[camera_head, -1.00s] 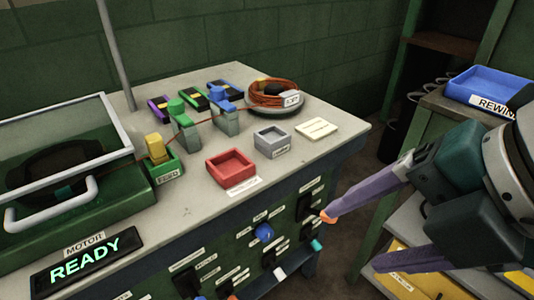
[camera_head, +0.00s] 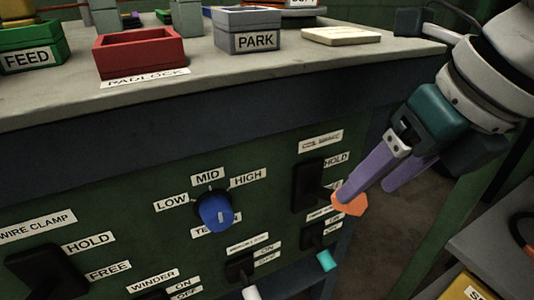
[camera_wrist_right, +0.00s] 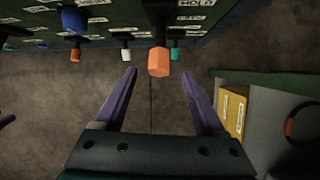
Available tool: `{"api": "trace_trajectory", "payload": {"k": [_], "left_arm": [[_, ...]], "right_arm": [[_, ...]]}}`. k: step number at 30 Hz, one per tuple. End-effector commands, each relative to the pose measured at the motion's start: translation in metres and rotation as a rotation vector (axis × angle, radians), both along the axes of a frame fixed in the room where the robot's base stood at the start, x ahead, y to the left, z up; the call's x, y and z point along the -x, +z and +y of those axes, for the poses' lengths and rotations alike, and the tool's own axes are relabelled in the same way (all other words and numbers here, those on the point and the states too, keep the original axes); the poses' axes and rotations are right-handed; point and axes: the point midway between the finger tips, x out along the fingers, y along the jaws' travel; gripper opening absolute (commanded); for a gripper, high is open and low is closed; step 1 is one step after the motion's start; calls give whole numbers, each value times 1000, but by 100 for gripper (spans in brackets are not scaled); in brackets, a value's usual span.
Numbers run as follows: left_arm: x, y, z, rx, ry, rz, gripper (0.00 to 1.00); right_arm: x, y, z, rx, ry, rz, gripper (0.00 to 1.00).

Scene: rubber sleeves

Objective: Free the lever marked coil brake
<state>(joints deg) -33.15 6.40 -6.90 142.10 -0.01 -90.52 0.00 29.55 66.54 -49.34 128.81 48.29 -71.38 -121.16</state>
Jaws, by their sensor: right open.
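The coil brake lever has an orange knob (camera_head: 348,204) that stands out from a black slot plate (camera_head: 308,184) under the faint coil brake label (camera_head: 321,141). A HOLD label (camera_head: 336,160) is beside the plate; the label below it is mostly hidden behind the knob and my finger. My right gripper (camera_head: 368,192) is open, with one purple fingertip overlapping the knob in the head view. In the right wrist view the orange knob (camera_wrist_right: 159,62) is ahead of the gap between the spread fingers; contact cannot be told.
A teal-tipped switch (camera_head: 326,261) sits just below the lever and a white-tipped switch (camera_head: 250,293) lower left. A blue knob (camera_head: 215,213) is to the left, and the wire clamp plate (camera_head: 47,272) is further left. The tabletop edge (camera_head: 200,105) overhangs above the panel.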

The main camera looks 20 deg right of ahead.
Motion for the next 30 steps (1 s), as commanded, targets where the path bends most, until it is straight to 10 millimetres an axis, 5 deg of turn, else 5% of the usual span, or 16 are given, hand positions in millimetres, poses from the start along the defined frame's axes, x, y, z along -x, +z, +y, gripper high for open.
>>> {"api": "trace_trajectory", "payload": {"k": [6, 12, 24, 30], "left_arm": [[0, -28, 2, -5, -1, 0, 50], [1, -41, 3, -10, -4, 1, 50], [1, -43, 3, -12, -7, 2, 50], [1, -43, 3, -11, -7, 2, 50]], "right_arm": [[-16, -46, 6, -3, -2, 2, 72], [-28, -70, 9, -2, -1, 0, 72], [-31, -75, 10, 0, -1, 0, 72], [-31, -75, 9, 0, -1, 0, 49]]}}
